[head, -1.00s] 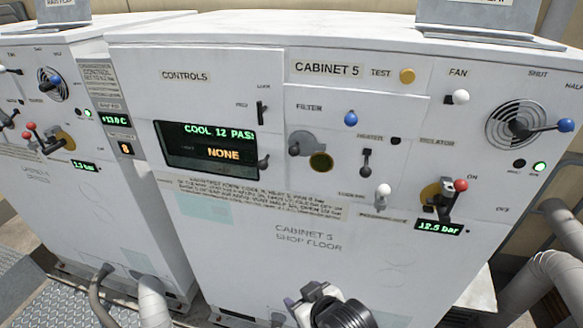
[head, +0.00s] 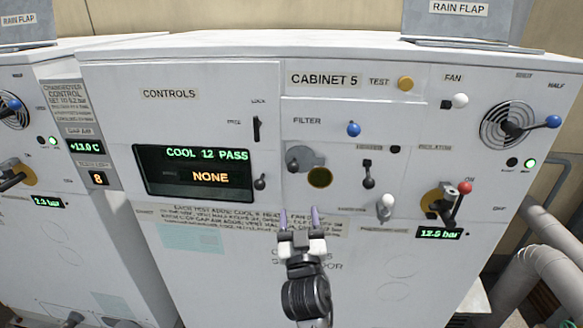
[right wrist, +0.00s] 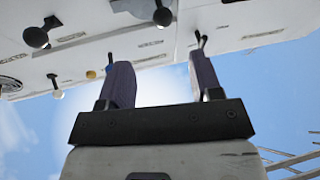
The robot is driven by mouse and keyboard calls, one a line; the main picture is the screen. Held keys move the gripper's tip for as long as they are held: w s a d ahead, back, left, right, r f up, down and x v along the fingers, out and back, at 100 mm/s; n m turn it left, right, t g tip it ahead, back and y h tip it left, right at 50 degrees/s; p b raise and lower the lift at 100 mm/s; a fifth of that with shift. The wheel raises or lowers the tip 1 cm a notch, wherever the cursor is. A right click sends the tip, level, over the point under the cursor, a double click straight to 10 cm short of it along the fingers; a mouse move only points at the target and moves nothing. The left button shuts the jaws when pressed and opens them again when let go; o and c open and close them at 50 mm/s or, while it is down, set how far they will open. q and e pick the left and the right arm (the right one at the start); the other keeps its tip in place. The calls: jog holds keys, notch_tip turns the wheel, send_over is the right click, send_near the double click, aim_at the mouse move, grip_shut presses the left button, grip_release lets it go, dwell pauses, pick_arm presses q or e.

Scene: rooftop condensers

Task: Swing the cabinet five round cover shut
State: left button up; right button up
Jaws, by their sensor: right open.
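The round cover (head: 306,158) of cabinet five is a grey disc with a dark knob (head: 292,166) at its left, under the FILTER label. It sits up and left of a dark yellowish round opening (head: 320,178), which shows uncovered. My right gripper (head: 299,212) points up in front of the cabinet, below the cover and the opening in the picture. Its two purple fingers are apart with nothing between them. In the right wrist view my gripper (right wrist: 163,80) is also open and empty, with dark knobs beyond it. My left gripper is not in view.
A blue knob (head: 353,129) is above right of the cover. A dark lever (head: 368,176), a white knob (head: 387,203) and a red-tipped isolator handle (head: 458,192) stick out to the right. The display (head: 195,171) is to the left.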

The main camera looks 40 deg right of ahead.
aim_at(294, 172)
jog(key=shift+t, duration=0.3)
jog(key=p+x, duration=0.3)
jog(key=x, duration=0.9)
jog(key=shift+a+r+p, duration=0.1)
jog(key=shift+a+p, duration=0.1)
jog(key=shift+p, duration=0.1)
jog(key=shift+x, duration=1)
jog(key=shift+c, duration=0.3)
grip_shut()
